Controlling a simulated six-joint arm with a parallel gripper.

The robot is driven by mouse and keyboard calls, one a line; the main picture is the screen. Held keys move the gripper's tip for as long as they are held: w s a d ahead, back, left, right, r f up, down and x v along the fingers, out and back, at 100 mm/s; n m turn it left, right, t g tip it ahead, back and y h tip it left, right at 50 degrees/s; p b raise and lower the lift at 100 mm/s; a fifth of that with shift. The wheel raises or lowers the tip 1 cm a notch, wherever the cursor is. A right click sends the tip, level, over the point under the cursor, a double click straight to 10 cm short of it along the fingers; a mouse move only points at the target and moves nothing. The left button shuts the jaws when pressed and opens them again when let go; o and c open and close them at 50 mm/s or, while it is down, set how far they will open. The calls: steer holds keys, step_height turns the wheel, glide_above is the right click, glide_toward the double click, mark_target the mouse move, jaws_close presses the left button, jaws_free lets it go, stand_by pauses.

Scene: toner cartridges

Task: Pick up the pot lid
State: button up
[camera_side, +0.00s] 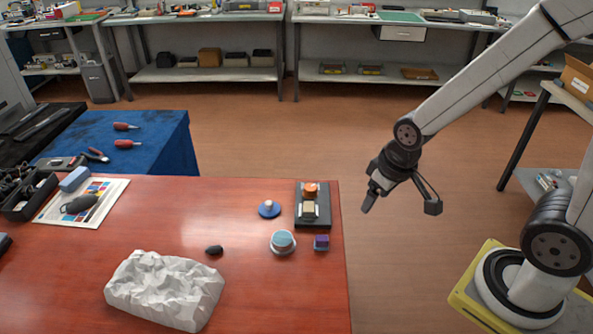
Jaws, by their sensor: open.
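A small round blue lid with a pale knob on top (269,209) lies flat on the red-brown table (215,215), left of a dark tray. It looks like the pot lid. A round light-blue pot-like object (282,242) with a pale rim stands just below it in the picture. My gripper (369,202) hangs off the table's right edge, to the right of the lid and the tray, pointing down. It is open and appears empty, touching nothing. The gap between its fingers is hard to make out from this side.
The dark tray (313,221) holds an orange round piece (311,189) and a beige block (309,209).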

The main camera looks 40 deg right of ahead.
steer(key=shift+w, duration=0.1)
steer(key=n+t+y, duration=0.2)
steer(key=n, duration=0.3)
glide_above(269, 202)
steer(key=s+d, duration=0.1)
steer(key=s, duration=0.2)
step_height(269, 202, down, 18)
steer(key=shift+r, duration=0.1)
steer(key=shift+g, duration=0.3)
steer(key=shift+x, duration=1.25)
steer(key=shift+x, duration=2.6)
